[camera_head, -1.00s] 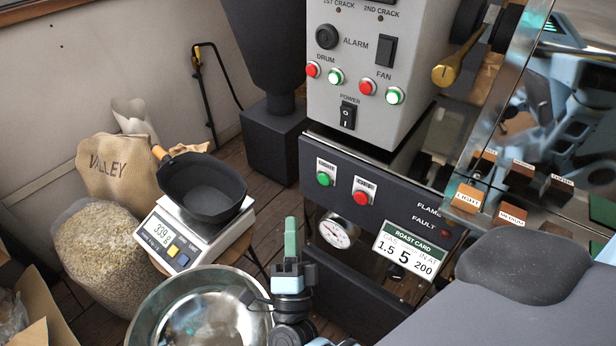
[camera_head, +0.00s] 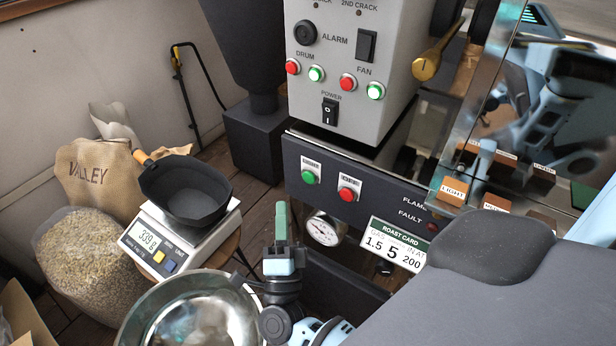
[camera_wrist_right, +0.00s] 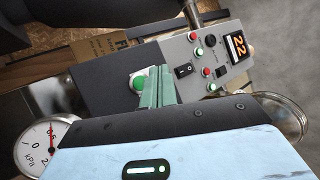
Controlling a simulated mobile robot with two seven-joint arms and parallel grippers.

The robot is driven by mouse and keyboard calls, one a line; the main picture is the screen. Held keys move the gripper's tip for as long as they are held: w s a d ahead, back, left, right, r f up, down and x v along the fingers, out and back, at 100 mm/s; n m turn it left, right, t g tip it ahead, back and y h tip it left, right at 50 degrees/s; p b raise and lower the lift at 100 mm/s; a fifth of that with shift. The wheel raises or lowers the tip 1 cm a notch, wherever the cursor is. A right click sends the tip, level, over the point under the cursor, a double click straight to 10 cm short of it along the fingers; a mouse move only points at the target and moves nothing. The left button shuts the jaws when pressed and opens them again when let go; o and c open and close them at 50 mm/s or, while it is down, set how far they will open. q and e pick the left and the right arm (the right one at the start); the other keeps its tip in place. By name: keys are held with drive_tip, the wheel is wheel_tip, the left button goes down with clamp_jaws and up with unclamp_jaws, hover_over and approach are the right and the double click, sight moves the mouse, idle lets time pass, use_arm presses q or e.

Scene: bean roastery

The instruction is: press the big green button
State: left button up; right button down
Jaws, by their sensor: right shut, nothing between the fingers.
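My right gripper (camera_head: 281,208) has green fingers, shut and empty, pointing up, below and left of the green button in the head view. In the right wrist view the green button (camera_wrist_right: 138,82) shows just left of the shut fingers (camera_wrist_right: 160,82), which partly cover its surroundings. I cannot tell any contact; the button looks clear of the tips. My left gripper is out of view.
Smaller green and red buttons and a power switch (camera_head: 330,111) are on the grey upper box. A pressure gauge (camera_head: 322,230) and roast card (camera_head: 395,245) are below the panel. A metal bowl (camera_head: 150,310) and a scale with a black pan (camera_head: 185,190) stand left.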

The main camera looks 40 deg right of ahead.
sight(304, 174)
drive_tip(key=w+d, duration=0.2)
drive_tip(key=d, duration=0.3)
drive_tip(key=shift+d, duration=0.4)
drive_tip(key=shift+d, duration=0.1)
idle(1.8)
drive_tip(key=shift+w+d, duration=0.2)
drive_tip(key=shift+d, duration=0.1)
drive_tip(key=shift+w+d, duration=0.1)
drive_tip(key=shift+d, duration=0.3)
idle(0.8)
drive_tip(key=shift+a, duration=0.1)
drive_tip(key=shift+s+a, duration=0.3)
drive_tip(key=shift+a, duration=0.4)
drive_tip(key=shift+a, duration=0.1)
drive_tip(key=shift+s+a, duration=0.25)
drive_tip(key=shift+a, duration=0.5)
drive_tip(key=shift+s+a, duration=0.3)
drive_tip(key=shift+a, duration=0.45)
drive_tip(key=shift+s+a, duration=0.25)
drive_tip(key=shift+a, duration=0.5)
